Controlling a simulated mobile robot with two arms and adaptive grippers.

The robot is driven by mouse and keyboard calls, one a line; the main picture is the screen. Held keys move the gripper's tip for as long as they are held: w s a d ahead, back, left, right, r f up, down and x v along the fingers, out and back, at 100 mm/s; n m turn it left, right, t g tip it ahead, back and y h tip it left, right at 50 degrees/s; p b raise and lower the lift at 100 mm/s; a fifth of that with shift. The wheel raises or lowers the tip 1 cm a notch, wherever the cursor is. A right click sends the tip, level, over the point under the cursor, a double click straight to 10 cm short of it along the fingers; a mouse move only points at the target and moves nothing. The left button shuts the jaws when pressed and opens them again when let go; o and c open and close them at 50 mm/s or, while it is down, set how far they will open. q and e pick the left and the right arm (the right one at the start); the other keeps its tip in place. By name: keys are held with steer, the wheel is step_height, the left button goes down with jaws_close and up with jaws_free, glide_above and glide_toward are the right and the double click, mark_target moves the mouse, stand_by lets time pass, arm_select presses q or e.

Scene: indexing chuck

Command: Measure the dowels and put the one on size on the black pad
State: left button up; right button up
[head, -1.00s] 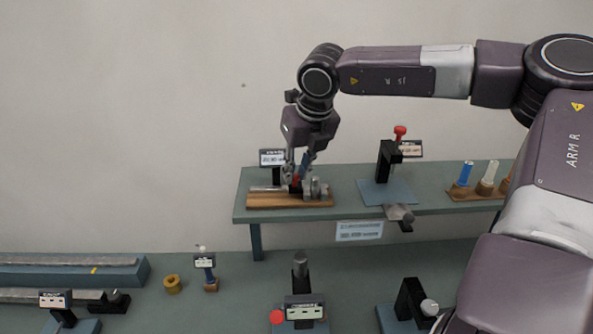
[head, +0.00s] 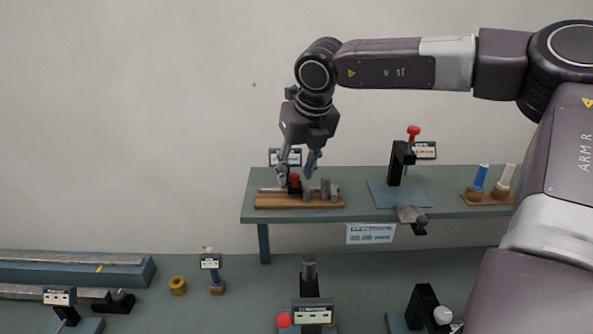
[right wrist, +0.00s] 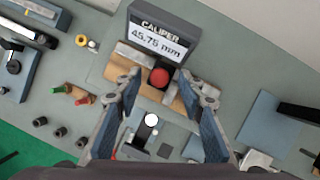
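A caliper lies on a wooden base (head: 265,201) on the raised shelf; its display (right wrist: 160,38) reads 45.75 mm in the right wrist view. A red knob (right wrist: 160,78) sits on the caliper's slide. My right gripper (head: 299,168) is just above the slide, its fingers spread either side of the knob, with gaps visible. Grey upright jaws (head: 325,189) stand right of the knob. A blue-topped dowel (head: 480,177) and a white-topped dowel (head: 504,177) stand in a wooden holder at the shelf's right. I cannot make out the black pad. My left gripper is not in view.
A black stand with a red knob (head: 413,132) is on a blue plate right of the caliper. On the lower bench are gauges, a brass ring (head: 177,285) and a red disc (head: 283,320). Several dark cylinders (right wrist: 60,132) show left in the wrist view.

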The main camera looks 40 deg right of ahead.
steer(key=v, duration=1.2)
stand_by(0.5)
